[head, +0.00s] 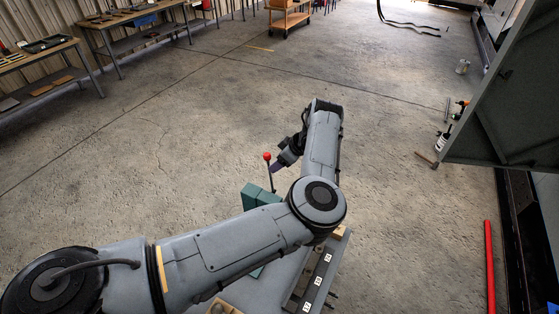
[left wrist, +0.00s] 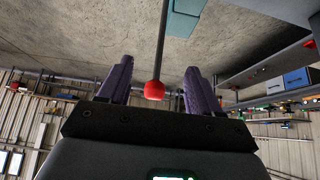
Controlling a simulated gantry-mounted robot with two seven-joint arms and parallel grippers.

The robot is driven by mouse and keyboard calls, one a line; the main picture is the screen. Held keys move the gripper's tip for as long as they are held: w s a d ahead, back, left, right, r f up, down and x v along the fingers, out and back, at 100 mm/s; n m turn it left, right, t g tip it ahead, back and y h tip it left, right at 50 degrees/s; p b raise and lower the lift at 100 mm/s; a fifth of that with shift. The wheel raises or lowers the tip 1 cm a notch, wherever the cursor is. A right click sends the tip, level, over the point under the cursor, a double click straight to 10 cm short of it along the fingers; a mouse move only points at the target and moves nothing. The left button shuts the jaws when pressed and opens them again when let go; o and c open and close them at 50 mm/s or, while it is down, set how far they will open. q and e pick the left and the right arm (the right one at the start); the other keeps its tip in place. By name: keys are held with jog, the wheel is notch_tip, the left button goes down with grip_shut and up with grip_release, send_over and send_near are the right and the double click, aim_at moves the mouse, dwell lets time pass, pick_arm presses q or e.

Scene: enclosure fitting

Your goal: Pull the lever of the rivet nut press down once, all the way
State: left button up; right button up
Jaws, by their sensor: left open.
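The green rivet nut press (head: 257,194) stands on a grey bench top, partly hidden behind my left arm. Its lever is a thin rod standing nearly upright with a red ball knob (head: 267,156) at its top. My left gripper (head: 276,170) is beside the rod, just below and right of the knob. In the left wrist view the red knob (left wrist: 154,90) appears between the two open purple fingers of my left gripper (left wrist: 158,82), with clear gaps on both sides. The rod runs up toward the teal press body (left wrist: 184,14). My right gripper is not in view.
A strip with numbered white labels (head: 318,281) lies on the bench, right of my arm. A large dark panel (head: 505,100) and a red pole (head: 490,265) are at the right. Workbenches (head: 40,62) line the upper left. The concrete floor between is mostly clear.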

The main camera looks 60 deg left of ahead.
pick_arm(q)
jog(key=p+v, duration=0.3)
jog(key=v, duration=0.4)
jog(key=shift+w+d+r, duration=0.15)
jog(key=shift+d+r, duration=0.1)
jog(key=shift+r, duration=0.05)
dwell(0.3)
